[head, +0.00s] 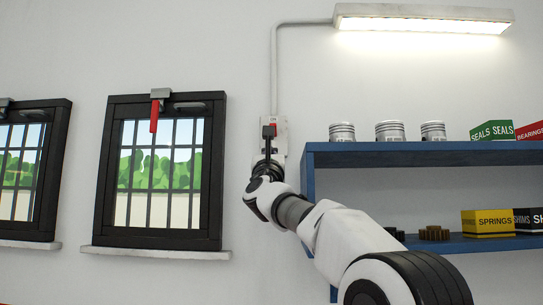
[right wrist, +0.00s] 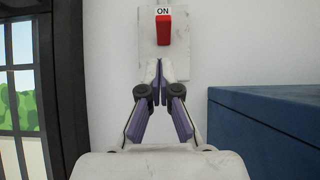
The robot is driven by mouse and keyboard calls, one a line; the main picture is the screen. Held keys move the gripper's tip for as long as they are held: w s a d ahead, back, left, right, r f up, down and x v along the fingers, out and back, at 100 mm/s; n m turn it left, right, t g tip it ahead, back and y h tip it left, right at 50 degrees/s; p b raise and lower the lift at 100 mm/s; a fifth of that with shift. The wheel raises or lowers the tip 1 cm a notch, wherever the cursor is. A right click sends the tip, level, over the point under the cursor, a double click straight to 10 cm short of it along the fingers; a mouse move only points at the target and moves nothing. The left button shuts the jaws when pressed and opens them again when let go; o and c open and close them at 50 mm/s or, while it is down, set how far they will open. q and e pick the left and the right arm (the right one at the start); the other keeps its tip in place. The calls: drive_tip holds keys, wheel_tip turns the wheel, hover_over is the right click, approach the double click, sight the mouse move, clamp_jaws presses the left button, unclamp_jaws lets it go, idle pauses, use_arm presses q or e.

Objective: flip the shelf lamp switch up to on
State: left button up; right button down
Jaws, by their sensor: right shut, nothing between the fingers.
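The lamp switch is a red lever (right wrist: 164,31) on a pale wall plate (right wrist: 148,50). In the right wrist view it sits directly under the "ON" label, in the plate's upper part. In the head view the plate (head: 281,133) is partly hidden by my right gripper (head: 269,132). My right gripper (right wrist: 160,73) is shut and empty, with its tips just below the red lever in the picture. I cannot tell whether they touch the plate. The shelf lamp (head: 424,19) is lit, and a conduit runs from it down to the switch. My left gripper is not in view.
A blue shelf (head: 400,152) stands close to the right of the switch, holding pistons (head: 389,131), boxes and gears. A dark barred window (head: 160,230) with a red handle (head: 154,115) is to the left. Bare wall lies between window and switch.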

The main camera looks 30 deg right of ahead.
drive_tip(key=s+a+r+b, duration=0.2)
drive_tip(key=s+a, duration=0.2)
drive_tip(key=s, duration=0.3)
drive_tip(key=shift+s+a+r+b, duration=0.2)
drive_tip(key=shift+s+b, duration=0.05)
drive_tip(key=shift+b, duration=0.1)
drive_tip(key=shift+s, duration=0.15)
